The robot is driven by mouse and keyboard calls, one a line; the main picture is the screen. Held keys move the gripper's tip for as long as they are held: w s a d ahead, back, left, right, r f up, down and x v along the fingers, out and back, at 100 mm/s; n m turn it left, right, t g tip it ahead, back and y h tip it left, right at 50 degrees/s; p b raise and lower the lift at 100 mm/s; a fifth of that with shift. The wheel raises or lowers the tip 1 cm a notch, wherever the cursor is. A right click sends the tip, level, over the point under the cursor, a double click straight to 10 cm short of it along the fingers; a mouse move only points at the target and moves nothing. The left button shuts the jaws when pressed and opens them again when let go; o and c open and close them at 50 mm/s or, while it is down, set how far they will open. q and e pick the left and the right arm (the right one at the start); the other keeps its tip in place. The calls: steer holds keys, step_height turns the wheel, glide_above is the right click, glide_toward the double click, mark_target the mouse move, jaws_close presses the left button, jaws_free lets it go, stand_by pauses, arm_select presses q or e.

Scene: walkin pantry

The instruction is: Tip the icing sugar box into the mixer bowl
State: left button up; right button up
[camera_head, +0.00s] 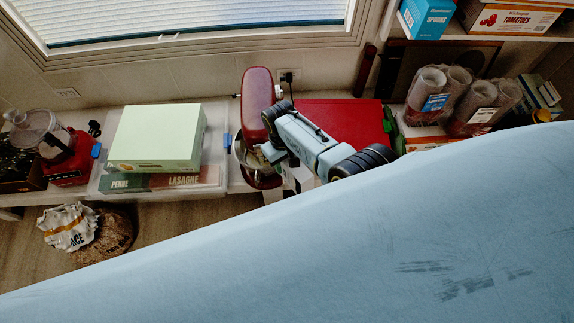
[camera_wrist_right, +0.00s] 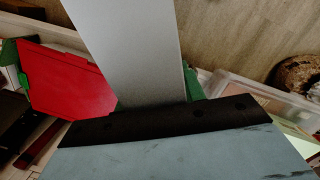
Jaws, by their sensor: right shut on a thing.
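The red stand mixer (camera_head: 258,98) stands on the counter under the window. Its metal mixer bowl (camera_head: 241,152) shows only in part, behind my arm. My right gripper (camera_head: 272,150) is at the mixer's bowl side; its fingertips are hard to make out. In the right wrist view, a plain grey-white panel rises from the dark front edge of the gripper, which is shut on it. I take this panel to be the icing sugar box (camera_wrist_right: 135,50); no label shows. The box's mouth and the bowl are hidden in that view. My left gripper is not in view.
A red flat box (camera_head: 345,118) lies right of the mixer, with cup stacks (camera_head: 440,90) beyond. A pale green box (camera_head: 157,137) sits on a clear bin to the left. A red food processor (camera_head: 70,160) stands farther left. A large blue surface covers the lower right.

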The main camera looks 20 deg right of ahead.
steer(key=shift+r, duration=0.1)
stand_by(0.3)
steer(key=shift+w+g+b, duration=0.35)
steer(key=shift+g+b, duration=0.15)
steer(key=shift+b, duration=0.35)
steer(key=shift+w+a+r+g+h+b, duration=0.15)
steer(key=shift+w+r+g+h+b, duration=0.25)
steer(key=shift+b, duration=1.05)
steer(key=shift+g+b, duration=0.3)
steer(key=shift+w+a+g+b, duration=0.1)
steer(key=shift+w+g+b, duration=0.35)
steer(key=shift+b, duration=1.25)
steer(key=shift+r+g+b, duration=0.15)
steer(key=shift+g+b, duration=0.1)
steer(key=shift+b, duration=0.3)
